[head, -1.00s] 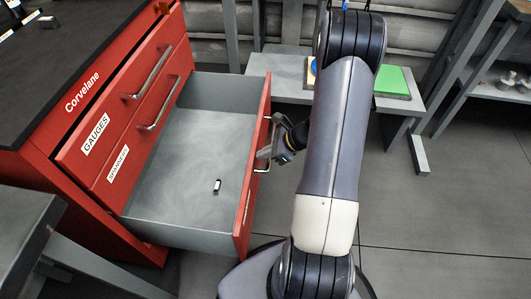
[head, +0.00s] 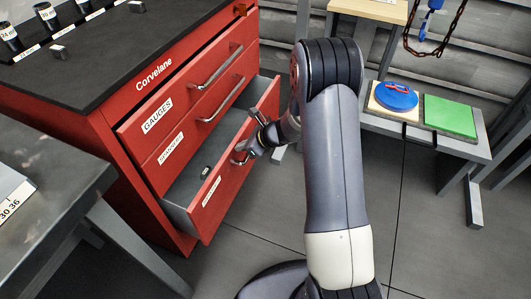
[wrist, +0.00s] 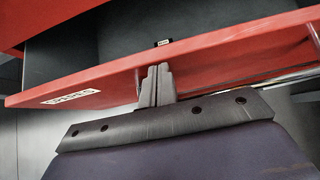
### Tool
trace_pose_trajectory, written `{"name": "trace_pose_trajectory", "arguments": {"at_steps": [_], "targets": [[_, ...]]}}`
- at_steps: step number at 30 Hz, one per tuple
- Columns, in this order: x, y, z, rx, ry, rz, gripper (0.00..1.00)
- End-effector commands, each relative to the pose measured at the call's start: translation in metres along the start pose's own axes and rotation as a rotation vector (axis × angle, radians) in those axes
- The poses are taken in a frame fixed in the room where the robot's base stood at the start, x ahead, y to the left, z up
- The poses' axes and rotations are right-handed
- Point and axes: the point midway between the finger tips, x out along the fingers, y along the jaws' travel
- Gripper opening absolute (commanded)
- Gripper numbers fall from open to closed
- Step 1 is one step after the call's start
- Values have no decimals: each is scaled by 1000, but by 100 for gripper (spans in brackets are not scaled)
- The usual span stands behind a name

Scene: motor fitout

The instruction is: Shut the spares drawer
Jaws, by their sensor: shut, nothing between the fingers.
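The spares drawer (head: 222,186) is the bottom drawer of the red cabinet and stands partly open. Its grey inside shows in the head view, with a small dark item (head: 205,172) lying in it. In the wrist view, its red front (wrist: 215,55) with a white label (wrist: 70,98) crosses the picture. My gripper (head: 256,138) is at the outside of the drawer front, beside the bar handle (head: 240,158). In the wrist view, its two fingers (wrist: 155,84) are together and empty, up against or very close to the front; exact contact cannot be told.
The two upper drawers, the top one marked GAUGES (head: 158,114), are shut. A grey bench (head: 50,190) stands close at the left front. A low shelf (head: 455,140) with a blue disc and a green pad is at the right. Floor right of my arm is clear.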

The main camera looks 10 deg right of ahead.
Motion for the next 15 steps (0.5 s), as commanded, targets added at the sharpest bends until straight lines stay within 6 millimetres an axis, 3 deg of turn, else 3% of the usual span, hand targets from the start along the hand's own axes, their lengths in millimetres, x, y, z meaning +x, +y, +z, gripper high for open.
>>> {"name": "trace_pose_trajectory", "arguments": {"at_steps": [6, 15], "targets": [[39, 0, 37, -4, 0, 1, 0], [71, 0, 65, -1, 0, 1, 0]]}}
